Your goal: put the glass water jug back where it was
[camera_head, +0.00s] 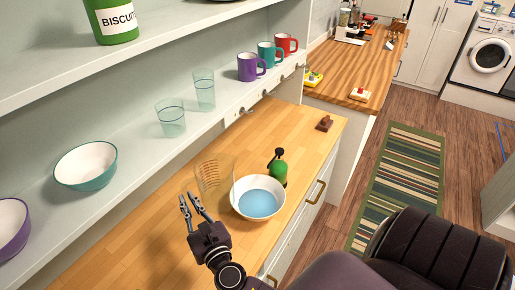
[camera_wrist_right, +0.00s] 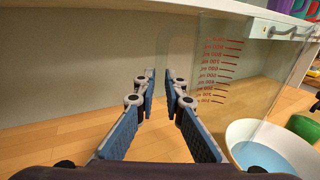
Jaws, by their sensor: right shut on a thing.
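The clear glass water jug (camera_head: 214,172) with measuring marks is at the wooden counter, just behind and left of a white bowl. In the wrist view the jug (camera_wrist_right: 222,75) shows its red scale to the right of my fingers. My right gripper (camera_head: 192,201) is at the near left side of the jug, shut on it; the clear glass between the fingers is hard to make out. The right gripper's fingers also show in the wrist view (camera_wrist_right: 160,95). I cannot tell whether the jug's base touches the counter. My left gripper is not in view.
The white bowl (camera_head: 258,206) holds blue liquid. A green bottle (camera_head: 278,172) with a black top stands behind it. Two drinking glasses (camera_head: 171,121), a teal bowl (camera_head: 87,155) and several mugs stand on the shelf above. The counter (camera_head: 125,240) is clear at left.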

